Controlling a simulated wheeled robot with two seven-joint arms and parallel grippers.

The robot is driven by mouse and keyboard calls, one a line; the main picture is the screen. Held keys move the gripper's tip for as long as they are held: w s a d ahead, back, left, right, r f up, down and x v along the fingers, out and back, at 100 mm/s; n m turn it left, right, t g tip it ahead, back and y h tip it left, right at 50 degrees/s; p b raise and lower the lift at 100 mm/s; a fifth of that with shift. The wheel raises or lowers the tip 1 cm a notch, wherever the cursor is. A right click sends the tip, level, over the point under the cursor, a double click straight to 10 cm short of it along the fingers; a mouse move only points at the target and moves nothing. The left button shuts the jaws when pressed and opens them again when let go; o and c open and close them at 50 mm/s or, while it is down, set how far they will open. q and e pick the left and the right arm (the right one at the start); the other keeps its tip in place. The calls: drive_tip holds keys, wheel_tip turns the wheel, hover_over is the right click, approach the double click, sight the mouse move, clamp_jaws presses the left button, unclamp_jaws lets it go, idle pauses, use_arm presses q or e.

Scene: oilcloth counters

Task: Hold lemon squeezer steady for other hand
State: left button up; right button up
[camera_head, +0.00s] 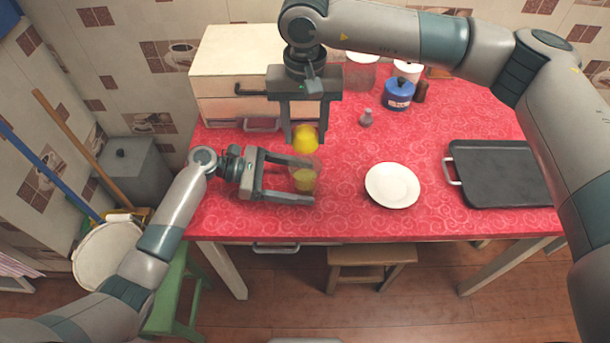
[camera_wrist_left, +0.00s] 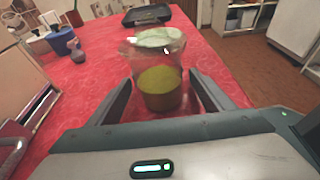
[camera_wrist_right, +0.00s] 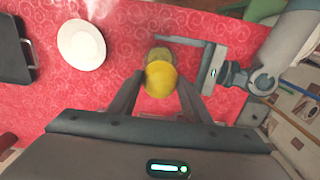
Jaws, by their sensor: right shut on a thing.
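The lemon squeezer (camera_head: 304,180) is a clear vessel with yellow-green in its lower part, standing upright on the red counter. In the left wrist view the squeezer (camera_wrist_left: 160,88) stands between the fingers of my left gripper (camera_wrist_left: 160,80), with a visible gap on both sides. My left gripper (camera_head: 309,181) is open around it, low over the counter. My right gripper (camera_head: 306,140) points down and is shut on a yellow lemon (camera_head: 305,136), just above the squeezer. In the right wrist view the lemon (camera_wrist_right: 160,80) hides much of the squeezer.
A white plate (camera_head: 392,185) lies to the right, and a black tray (camera_head: 500,175) lies farther right. A small bottle (camera_head: 366,118), a blue pot (camera_head: 398,95) and jars stand behind. A cream drawer box (camera_head: 235,65) stands at the back left. The counter's front edge is close to my left gripper.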

idle(0.3)
use_arm(q)
drive_tip(key=v, duration=1.2)
use_arm(e)
drive_tip(key=shift+s, duration=0.1)
idle(0.5)
